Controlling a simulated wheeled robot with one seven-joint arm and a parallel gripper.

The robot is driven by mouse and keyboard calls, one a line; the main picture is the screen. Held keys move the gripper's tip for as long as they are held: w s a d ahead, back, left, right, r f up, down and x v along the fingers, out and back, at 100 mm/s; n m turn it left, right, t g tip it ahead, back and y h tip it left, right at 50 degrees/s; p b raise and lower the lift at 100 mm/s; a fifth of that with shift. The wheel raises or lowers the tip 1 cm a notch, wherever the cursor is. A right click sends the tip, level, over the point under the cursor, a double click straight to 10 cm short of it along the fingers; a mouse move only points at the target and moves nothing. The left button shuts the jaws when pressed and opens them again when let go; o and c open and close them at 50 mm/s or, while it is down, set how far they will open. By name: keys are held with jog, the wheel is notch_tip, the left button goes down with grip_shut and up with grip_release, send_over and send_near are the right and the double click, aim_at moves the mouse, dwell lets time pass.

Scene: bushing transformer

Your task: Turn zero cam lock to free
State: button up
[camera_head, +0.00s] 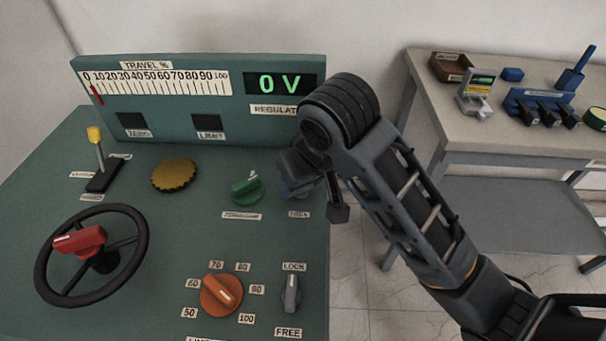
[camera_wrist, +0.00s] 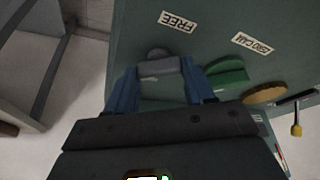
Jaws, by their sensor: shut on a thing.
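The zero cam lock is a small grey knob, seen in the wrist view (camera_wrist: 158,66) between the two blue fingers of my gripper (camera_wrist: 160,70). My gripper is shut on it. A white FREE label (camera_wrist: 179,21) lies on the panel just beyond the knob, and it also shows in the head view (camera_head: 299,214). In the head view my gripper (camera_head: 297,188) is low over the right edge of the green panel and hides the knob. The exact angle of the knob is hard to tell.
A green knob (camera_head: 247,191) with a zero cam label stands close to the left of my gripper. The panel (camera_head: 150,225) also bears a yellow dial (camera_head: 175,175), an orange dial (camera_head: 221,295), a grey lock lever (camera_head: 291,293) and a handwheel (camera_head: 91,255). A workbench (camera_head: 440,85) stands right.

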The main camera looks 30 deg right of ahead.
jog(key=m+h+p, duration=0.1)
jog(key=m+p, duration=0.1)
jog(key=m, duration=0.1)
jog(key=shift+a+r, duration=0.1)
jog(key=shift+a, duration=0.05)
jog(key=shift+w+m+g+h+p, duration=0.1)
jog(key=shift+m+g+h+p, duration=0.4)
jog(key=shift+m, duration=1.2)
jog(key=shift+h, duration=0.3)
jog(key=o, duration=1)
jog(key=shift+o, duration=0.2)
